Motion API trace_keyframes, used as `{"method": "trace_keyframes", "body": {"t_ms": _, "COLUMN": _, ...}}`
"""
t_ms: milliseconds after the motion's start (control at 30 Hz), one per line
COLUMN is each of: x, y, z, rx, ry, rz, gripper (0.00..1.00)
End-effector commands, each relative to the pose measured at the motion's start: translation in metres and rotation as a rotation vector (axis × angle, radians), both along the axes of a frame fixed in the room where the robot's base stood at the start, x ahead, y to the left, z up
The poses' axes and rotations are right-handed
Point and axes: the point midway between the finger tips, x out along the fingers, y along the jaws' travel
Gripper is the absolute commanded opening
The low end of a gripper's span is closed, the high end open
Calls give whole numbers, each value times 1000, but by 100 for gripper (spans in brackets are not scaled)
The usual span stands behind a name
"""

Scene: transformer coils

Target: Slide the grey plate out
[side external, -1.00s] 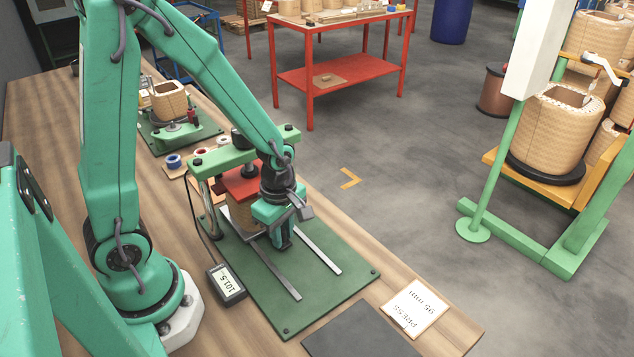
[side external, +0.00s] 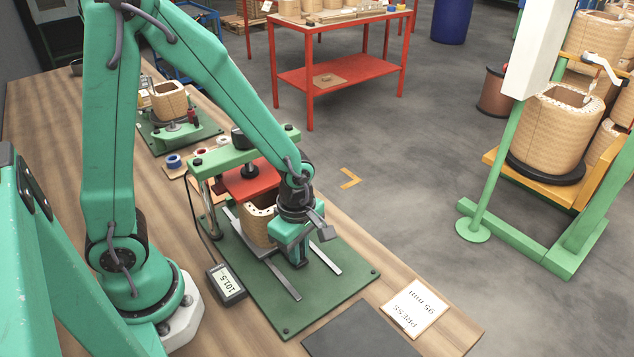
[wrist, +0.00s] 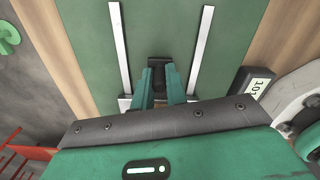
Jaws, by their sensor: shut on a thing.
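The grey plate (side external: 264,252) lies low between the two rails of the green press base, with the tan wound coil (side external: 256,224) standing on it. Only a thin edge of the plate shows; my gripper and the coil hide most of it. In the wrist view a pale bit of it (wrist: 124,103) shows beside my fingers. My gripper (side external: 300,262) points down at the plate's front side, shut on a dark upright grip (wrist: 174,76). The coil stands partly out in front of the red pressing plate (side external: 250,181), which is above and behind it.
Two light metal rails (side external: 286,284) (wrist: 202,50) run forward over the green base (side external: 290,318), with clear room between them. A gauge (side external: 226,284) reading 101.5 stands at left. A card (side external: 415,307) marked "PRESS 95 mm" and a dark mat (side external: 358,335) lie in front.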

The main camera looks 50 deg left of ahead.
Motion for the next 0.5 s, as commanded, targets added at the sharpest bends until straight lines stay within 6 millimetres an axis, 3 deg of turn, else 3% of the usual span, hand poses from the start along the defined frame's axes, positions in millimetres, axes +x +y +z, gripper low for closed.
{"method": "trace_keyframes", "body": {"t_ms": 200, "x": 0, "y": -43, "z": 0, "rx": 0, "ry": 1, "rz": -8, "gripper": 0}}
{"method": "trace_keyframes", "body": {"t_ms": 500, "x": 0, "y": -90, "z": 0, "rx": 0, "ry": 0, "rz": -5, "gripper": 0}}
